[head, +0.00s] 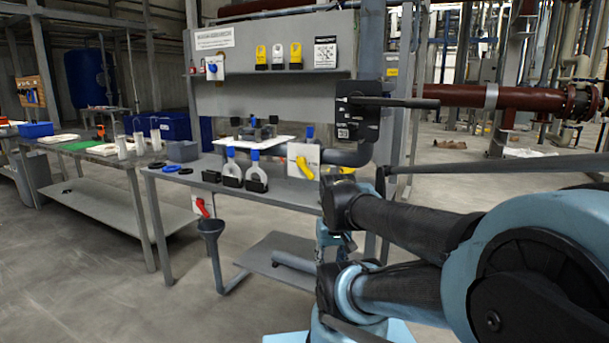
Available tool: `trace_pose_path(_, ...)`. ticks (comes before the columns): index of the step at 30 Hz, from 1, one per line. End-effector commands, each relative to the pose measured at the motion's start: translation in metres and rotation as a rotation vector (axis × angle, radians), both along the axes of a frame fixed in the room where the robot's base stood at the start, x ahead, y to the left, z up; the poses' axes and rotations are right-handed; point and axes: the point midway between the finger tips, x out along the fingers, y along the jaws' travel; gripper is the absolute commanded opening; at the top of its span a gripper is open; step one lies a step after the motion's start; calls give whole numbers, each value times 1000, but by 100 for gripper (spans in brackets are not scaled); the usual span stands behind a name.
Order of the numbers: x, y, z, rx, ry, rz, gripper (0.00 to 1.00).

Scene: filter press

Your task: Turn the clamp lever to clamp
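A black lever (402,102) sticks out roughly level to the right from a dark plate (357,118) on the right post of the workstation. It looks like the clamp lever, but no readable label confirms this. A small press-like device (258,130) with dark blocks and blue parts sits on a white board on the bench. My arm is folded in the right foreground, below and in front of the lever. What may be part of my gripper (334,238) shows small beside the folded links, apart from the lever. Its fingers are not clear.
A red-handled valve (202,208) sits above a funnel (211,228). Another table (115,165) stands left. The floor between them is clear.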

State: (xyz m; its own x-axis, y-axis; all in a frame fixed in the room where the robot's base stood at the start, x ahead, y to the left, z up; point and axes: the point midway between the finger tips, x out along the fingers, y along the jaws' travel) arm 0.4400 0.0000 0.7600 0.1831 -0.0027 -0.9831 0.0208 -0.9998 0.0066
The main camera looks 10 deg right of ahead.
Motion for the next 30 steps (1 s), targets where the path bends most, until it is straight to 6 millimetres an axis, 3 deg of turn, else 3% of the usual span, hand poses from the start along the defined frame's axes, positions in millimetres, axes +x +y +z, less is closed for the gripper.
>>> trace_pose_path(1,-7,0,4,-4,-9,0,42)
trace_pose_path(4,-3,-4,9,-27,-7,1,42)
trace_pose_path(11,32,-19,35,-167,2,-3,42)
trace_pose_path(21,112,-32,81,-426,-55,-35,42)
trace_pose_path(30,192,-14,119,-633,-180,-75,42)
